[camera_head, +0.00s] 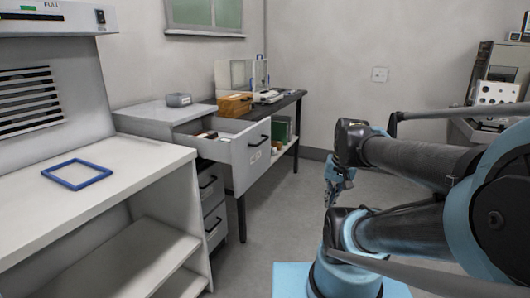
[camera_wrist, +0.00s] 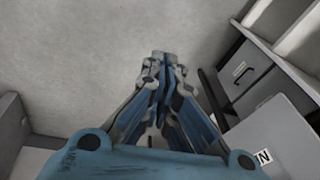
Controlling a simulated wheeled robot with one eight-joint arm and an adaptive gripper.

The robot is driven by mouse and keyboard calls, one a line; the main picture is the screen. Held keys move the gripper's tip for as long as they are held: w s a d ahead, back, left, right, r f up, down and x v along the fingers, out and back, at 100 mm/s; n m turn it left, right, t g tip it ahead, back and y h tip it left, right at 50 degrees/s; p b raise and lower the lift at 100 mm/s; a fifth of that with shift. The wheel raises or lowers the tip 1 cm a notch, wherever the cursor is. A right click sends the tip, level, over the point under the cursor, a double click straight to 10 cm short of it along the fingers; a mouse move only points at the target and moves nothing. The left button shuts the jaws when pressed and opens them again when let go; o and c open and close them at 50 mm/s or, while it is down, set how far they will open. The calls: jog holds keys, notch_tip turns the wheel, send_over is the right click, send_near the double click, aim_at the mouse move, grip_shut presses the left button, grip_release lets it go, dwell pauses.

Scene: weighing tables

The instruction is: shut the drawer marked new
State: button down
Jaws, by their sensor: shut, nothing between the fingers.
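The top drawer (camera_head: 240,165) of the grey drawer unit stands pulled out, with a dark handle and a small label on its front. Its label is too small to read in the head view. In the wrist view my gripper (camera_wrist: 163,56) is shut and empty over bare floor.
Lower drawers (camera_head: 213,213) of the unit are closed. A grey box (camera_head: 179,100) sits on the unit's top. A dark-topped table (camera_head: 285,103) with a wooden box (camera_head: 235,105) stands behind. A white bench (camera_head: 120,170) with a blue frame (camera_head: 77,184) is at left. Floor between gripper and drawer is clear.

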jog(key=w+a+r+m+y, duration=0.2)
jog(key=w+a+r+m, duration=0.2)
jog(key=w+m, duration=0.4)
jog(key=w+a+r+m+t+y, duration=0.1)
jog(key=w+a+r+m+y, duration=0.3)
jog(key=w, duration=0.7)
jog(key=w+a+r+m+y, duration=0.1)
jog(key=w+a+r+m, duration=0.2)
jog(key=w+m, duration=0.55)
send_near(260, 154)
notch_tip(260, 154, down, 3)
jog(key=d, duration=0.1)
jog(key=shift+w+a+f+n, duration=0.1)
jog(key=shift+w+a, duration=0.1)
jog(key=shift+a, duration=0.4)
jog(key=shift+w+a+f+n, duration=0.1)
jog(key=shift+w+a, duration=0.05)
jog(key=shift+a, duration=0.5)
jog(key=shift+w+a+f+n, duration=0.1)
jog(key=shift+w+a, duration=0.1)
jog(key=shift+a, duration=0.4)
jog(key=shift+w+r, duration=0.1)
